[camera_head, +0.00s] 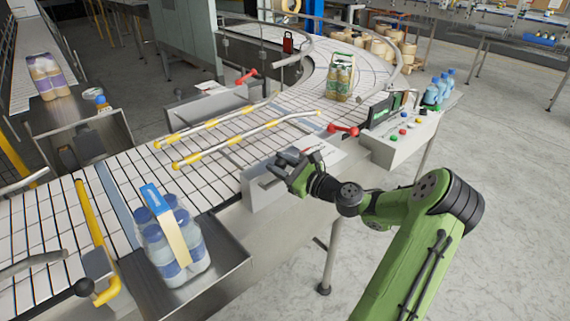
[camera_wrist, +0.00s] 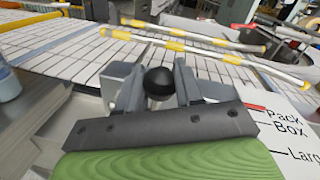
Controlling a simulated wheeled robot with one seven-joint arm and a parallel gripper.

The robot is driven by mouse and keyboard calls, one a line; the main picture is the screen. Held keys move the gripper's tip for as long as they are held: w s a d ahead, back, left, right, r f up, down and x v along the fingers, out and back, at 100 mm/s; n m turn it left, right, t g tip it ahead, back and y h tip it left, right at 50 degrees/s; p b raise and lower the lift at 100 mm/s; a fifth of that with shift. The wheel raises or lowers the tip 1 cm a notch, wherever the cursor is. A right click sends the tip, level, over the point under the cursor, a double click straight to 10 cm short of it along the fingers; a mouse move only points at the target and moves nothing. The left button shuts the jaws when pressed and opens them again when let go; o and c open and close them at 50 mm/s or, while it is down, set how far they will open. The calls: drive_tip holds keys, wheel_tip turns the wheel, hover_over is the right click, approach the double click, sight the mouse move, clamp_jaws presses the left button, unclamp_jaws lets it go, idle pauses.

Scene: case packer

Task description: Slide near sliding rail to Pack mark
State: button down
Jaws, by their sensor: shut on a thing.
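The near sliding rail (camera_head: 245,139) is a pale bar with yellow sleeves, lying over the white conveyor nearer to me than a second, similar rail. It also shows in the wrist view (camera_wrist: 204,53). My gripper (camera_head: 281,164) is at the conveyor's near edge, shut on a black round knob (camera_wrist: 160,82) between its fingers. The knob's link to the rail is hidden. A white label plate (camera_head: 326,151) lies just right of my gripper. In the wrist view the Pack mark (camera_wrist: 282,115) is a word beside a red line, right of the knob, with "Box" and a cut-off "Larg" below.
The far rail (camera_head: 215,124) runs roughly parallel. A bottle pack (camera_head: 175,245) stands at the lower left, and another pack (camera_head: 340,77) is on the curved conveyor. A red-handled clamp (camera_head: 343,130) and a button panel (camera_head: 405,127) lie right of my gripper.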

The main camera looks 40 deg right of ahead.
drive_tip(key=shift+s+r, duration=0.1)
drive_tip(key=shift+s, duration=0.05)
drive_tip(key=c, duration=0.8)
unclamp_jaws()
drive_tip(key=s+d, duration=0.1)
drive_tip(key=s, duration=0.4)
drive_tip(key=s+d, duration=0.1)
drive_tip(key=s, duration=0.4)
drive_tip(key=s+d, duration=0.1)
drive_tip(key=s, duration=0.4)
drive_tip(key=shift+s+b, duration=0.3)
drive_tip(key=shift+b, duration=0.1)
